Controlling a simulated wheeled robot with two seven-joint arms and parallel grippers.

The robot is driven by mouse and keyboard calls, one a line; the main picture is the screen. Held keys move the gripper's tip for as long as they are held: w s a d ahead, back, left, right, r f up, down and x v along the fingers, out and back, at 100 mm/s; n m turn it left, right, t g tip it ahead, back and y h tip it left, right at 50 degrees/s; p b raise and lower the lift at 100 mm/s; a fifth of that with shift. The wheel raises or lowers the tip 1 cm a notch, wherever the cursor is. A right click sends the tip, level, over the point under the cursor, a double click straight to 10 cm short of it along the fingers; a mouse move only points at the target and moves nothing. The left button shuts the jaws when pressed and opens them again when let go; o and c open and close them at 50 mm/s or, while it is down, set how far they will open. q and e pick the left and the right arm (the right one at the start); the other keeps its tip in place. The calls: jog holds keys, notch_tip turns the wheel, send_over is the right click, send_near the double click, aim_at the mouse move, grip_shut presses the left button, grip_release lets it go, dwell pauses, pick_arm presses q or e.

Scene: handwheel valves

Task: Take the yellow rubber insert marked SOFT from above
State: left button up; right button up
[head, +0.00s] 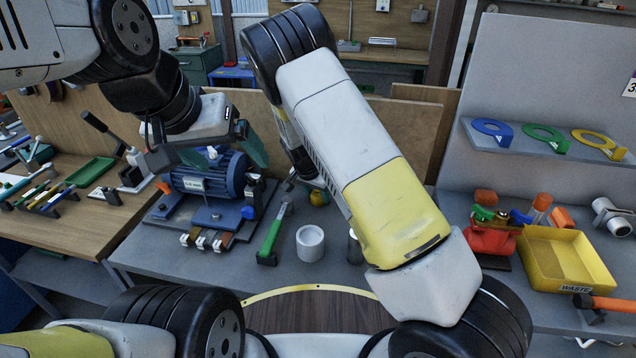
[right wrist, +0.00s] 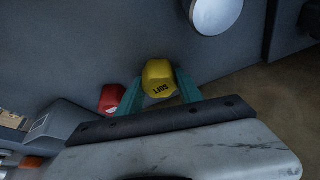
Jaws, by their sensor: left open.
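The yellow rubber insert (right wrist: 158,78) shows its SOFT lettering upside down in the right wrist view. The teal fingers of my right gripper (right wrist: 158,88) stand on either side of it, seen from above. I cannot tell whether they touch it. In the head view my right arm covers most of that place, and a small yellow thing (head: 318,197) shows beside it on the grey bench. My left gripper (head: 222,153) is open and empty, with its teal fingers apart above the blue motor (head: 210,175).
A red piece (right wrist: 112,97) lies close to the left finger in the right wrist view. On the grey bench (head: 335,275) are a green-handled hammer (head: 272,235) and a white cup (head: 310,243).

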aim_at(318, 193)
jog(key=c, duration=0.7)
jog(key=shift+r, duration=0.1)
notch_tip(318, 193, up, 10)
jog(key=shift+f, duration=0.1)
jog(key=o, duration=0.6)
grip_shut()
